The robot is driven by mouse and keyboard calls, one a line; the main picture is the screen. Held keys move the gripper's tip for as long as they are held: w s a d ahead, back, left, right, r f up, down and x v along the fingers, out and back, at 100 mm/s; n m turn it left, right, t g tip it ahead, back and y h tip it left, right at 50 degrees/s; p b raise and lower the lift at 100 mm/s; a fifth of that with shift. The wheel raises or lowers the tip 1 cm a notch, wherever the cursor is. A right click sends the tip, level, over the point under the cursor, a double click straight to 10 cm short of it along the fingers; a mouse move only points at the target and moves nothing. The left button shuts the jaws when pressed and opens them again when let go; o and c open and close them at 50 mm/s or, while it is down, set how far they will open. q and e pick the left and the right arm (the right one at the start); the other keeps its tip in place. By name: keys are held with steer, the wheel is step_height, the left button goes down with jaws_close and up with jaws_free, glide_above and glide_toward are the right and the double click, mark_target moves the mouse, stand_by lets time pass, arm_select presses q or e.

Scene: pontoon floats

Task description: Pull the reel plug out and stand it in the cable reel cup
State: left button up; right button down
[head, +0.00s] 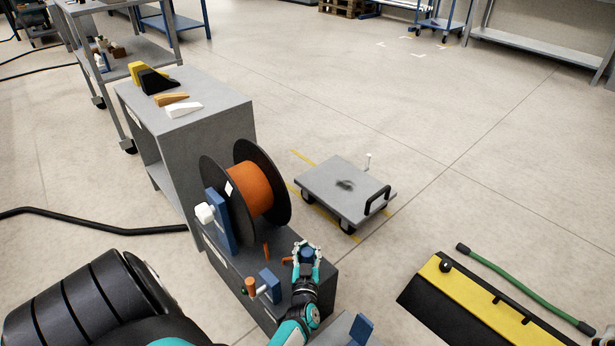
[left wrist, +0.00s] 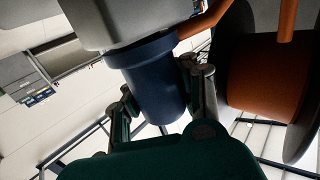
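The cable reel, with orange cable (head: 256,188) between black flanges, stands on a low grey cabinet in the head view. A blue cylindrical plug (head: 308,254) is in front of the reel. My left gripper (head: 306,251) is at the plug from the near side. In the left wrist view the blue cylinder (left wrist: 155,85) lies between the left gripper's fingers (left wrist: 164,92), which appear closed on its sides. A grey body (left wrist: 130,20) adjoins its collar, and an orange cable runs off beside it. I cannot tell the cup for certain. My right gripper is out of view.
A blue block (head: 270,286) and an orange-brown knob (head: 250,286) are left of the gripper. A grey cart (head: 345,188) stands behind right. A yellow-black ramp (head: 470,300) and a green hose (head: 520,287) lie right. Floor between is clear.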

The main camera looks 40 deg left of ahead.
arm_select(q)
steer(key=o, duration=0.8)
steer(key=shift+f, duration=0.1)
steer(key=shift+s, duration=0.1)
